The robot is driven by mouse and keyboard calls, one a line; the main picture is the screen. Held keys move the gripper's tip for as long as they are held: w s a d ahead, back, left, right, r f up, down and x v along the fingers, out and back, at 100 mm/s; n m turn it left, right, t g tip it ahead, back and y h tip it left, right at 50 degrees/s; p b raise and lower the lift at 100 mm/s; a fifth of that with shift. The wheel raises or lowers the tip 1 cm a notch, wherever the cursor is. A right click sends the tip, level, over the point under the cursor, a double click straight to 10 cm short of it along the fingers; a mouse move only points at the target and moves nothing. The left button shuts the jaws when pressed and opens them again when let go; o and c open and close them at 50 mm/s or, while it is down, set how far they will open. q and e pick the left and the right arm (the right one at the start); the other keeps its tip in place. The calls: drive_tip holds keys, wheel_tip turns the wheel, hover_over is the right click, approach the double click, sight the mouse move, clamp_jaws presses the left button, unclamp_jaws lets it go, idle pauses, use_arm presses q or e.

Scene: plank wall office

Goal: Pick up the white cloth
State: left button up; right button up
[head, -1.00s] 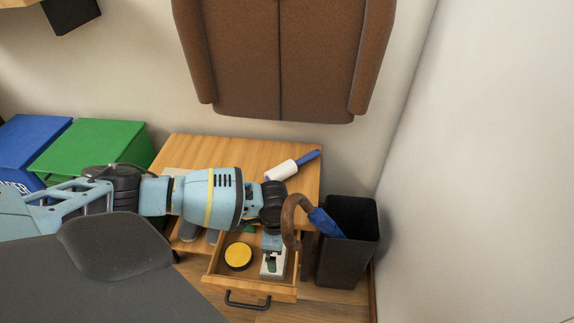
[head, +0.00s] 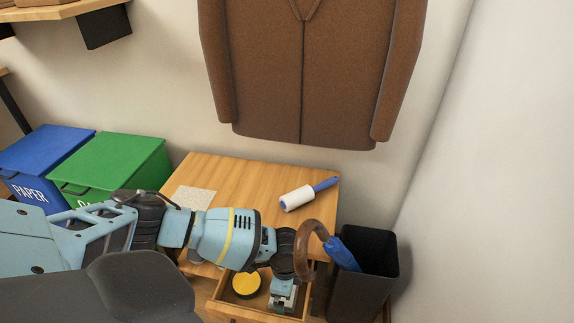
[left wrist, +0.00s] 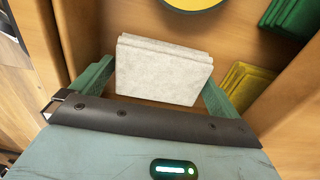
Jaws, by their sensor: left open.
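The white cloth (left wrist: 163,70) is a folded, thick pad lying in an open wooden drawer in the left wrist view. My left gripper (left wrist: 155,86) is open, with its green fingers on either side of the cloth's near part. I cannot tell whether the fingers touch it. In the head view my left gripper (head: 284,287) reaches down into the drawer, largely covering the cloth (head: 280,303). My right gripper is not in view.
The drawer (left wrist: 285,105) also holds a yellow round thing (left wrist: 192,3), a yellow folded piece (left wrist: 246,84) and a green one (left wrist: 292,17). A lint roller (head: 298,198) and a pale flat square (head: 195,199) lie on the cabinet top. A black bin (head: 372,275) stands right.

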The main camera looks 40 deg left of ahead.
use_arm(q)
drive_tip(key=shift+f, duration=0.15)
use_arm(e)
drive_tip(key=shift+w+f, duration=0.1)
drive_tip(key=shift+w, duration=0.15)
use_arm(q)
drive_tip(key=c, duration=0.7)
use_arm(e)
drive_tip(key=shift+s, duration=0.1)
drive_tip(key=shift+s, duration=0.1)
use_arm(q)
drive_tip(key=shift+d+r+p, duration=0.1)
drive_tip(key=shift+r+p, duration=0.2)
drive_tip(key=shift+r, duration=0.05)
wheel_tip(320, 180, up, 7)
drive_tip(key=p, duration=0.3)
drive_tip(key=shift+s, duration=0.1)
drive_tip(key=s+d+p, duration=0.2)
drive_tip(key=s+d, duration=0.3)
drive_tip(key=s, duration=0.3)
drive_tip(key=s+d+p, duration=0.2)
drive_tip(key=s+d, duration=0.3)
drive_tip(key=s, duration=0.3)
drive_tip(key=shift+s+d+f, duration=0.15)
drive_tip(key=shift+s+f, duration=0.2)
drive_tip(key=shift+s, duration=0.05)
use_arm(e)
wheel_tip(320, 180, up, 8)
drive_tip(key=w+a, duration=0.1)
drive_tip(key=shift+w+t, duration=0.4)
